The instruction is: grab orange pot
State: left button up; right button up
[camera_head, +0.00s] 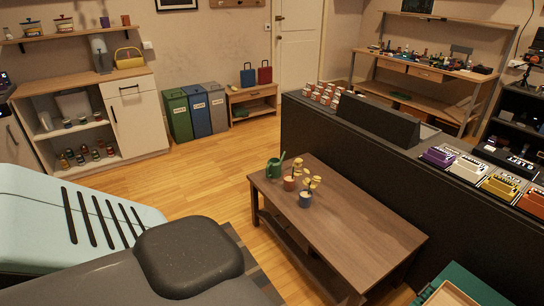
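A small orange pot (289,184) with a yellow-flowered plant stands upright on the brown wooden coffee table (350,225), near its far left end. A blue pot (305,200) with a similar yellow plant stands close in front of it, to the right. A green watering can (273,169) stands just behind it, to the left. Neither of my grippers shows in the head view.
A long dark counter (330,143) runs behind and to the right of the table. Wooden floor (205,182) is open to the table's left. Green, blue and grey bins (200,112) stand by the back wall. A green crate (482,283) is at bottom right.

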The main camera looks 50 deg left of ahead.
aim_at(290, 180)
jog(key=u, duration=1.35)
